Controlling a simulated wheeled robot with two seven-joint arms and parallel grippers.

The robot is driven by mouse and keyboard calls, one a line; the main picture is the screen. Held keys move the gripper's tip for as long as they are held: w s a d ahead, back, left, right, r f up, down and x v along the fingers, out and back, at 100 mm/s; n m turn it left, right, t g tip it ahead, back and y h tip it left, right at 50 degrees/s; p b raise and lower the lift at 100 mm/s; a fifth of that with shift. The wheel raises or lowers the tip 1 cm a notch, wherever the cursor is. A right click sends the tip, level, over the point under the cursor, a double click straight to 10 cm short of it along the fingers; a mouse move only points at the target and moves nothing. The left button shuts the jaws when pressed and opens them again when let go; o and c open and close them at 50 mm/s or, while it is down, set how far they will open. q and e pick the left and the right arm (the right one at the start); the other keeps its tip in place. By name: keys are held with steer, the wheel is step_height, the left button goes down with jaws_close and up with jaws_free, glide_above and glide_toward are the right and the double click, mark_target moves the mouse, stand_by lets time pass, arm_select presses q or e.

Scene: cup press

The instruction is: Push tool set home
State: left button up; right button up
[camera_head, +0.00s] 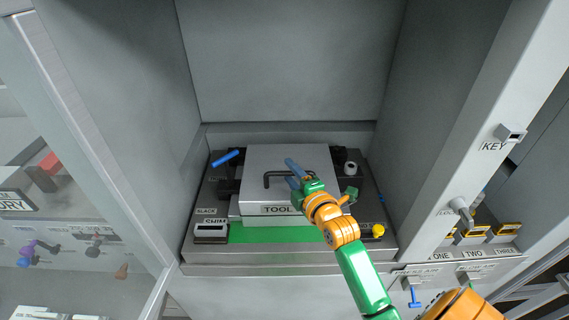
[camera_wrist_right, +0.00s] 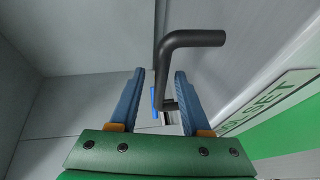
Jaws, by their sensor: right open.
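The tool set (camera_head: 262,158) is a grey block with a white label reading TOOL, on the press bed inside the cabinet. A black bar handle (camera_head: 272,173) stands on it. My right gripper (camera_head: 293,174) is over the right part of the block at the handle, its blue fingers apart. In the right wrist view, the fingers (camera_wrist_right: 160,85) are open and the black handle (camera_wrist_right: 190,39) reaches down between and beyond their tips. I cannot tell whether they touch it. The label (camera_wrist_right: 268,100) shows at the right. My left gripper is not in view.
A blue lever (camera_head: 228,158) stands at the bed's back left and a yellow knob (camera_head: 378,230) at its front right. A green strip (camera_head: 270,234) lies before the block. Cabinet walls close in both sides. The KEY post (camera_head: 487,128) is at right.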

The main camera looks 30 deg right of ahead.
steer(key=x, duration=0.3)
steer(key=shift+w+f, duration=0.2)
steer(key=shift+w, duration=0.15)
steer(key=shift+s, duration=0.1)
steer(key=shift+s+r, duration=0.1)
steer(key=shift+c, duration=1.3)
jaws_close()
